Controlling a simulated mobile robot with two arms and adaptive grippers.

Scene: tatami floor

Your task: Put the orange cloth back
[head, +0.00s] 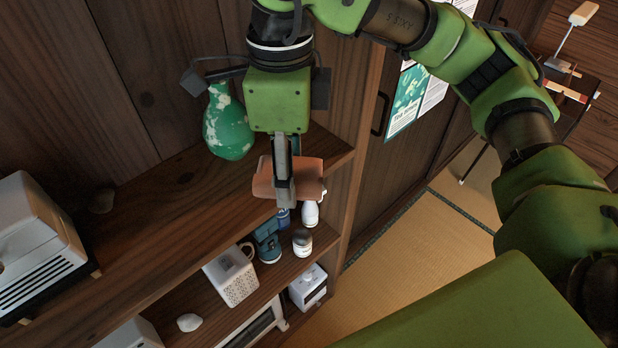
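The orange cloth (309,177) is a folded, brownish-orange piece at the right end of the upper wooden shelf (190,205). My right gripper (284,196) comes down from above with its fingers pointing down. The fingers look shut on the middle of the cloth, which shows on both sides of them. Whether the cloth touches the shelf or hangs just above its front edge I cannot tell. My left gripper is not in view.
A green and white vase (229,125) stands on the upper shelf just left of my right gripper. A white appliance (35,245) sits at the far left. The lower shelf holds a white perforated mug (232,277), a small jar (302,243) and bottles.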

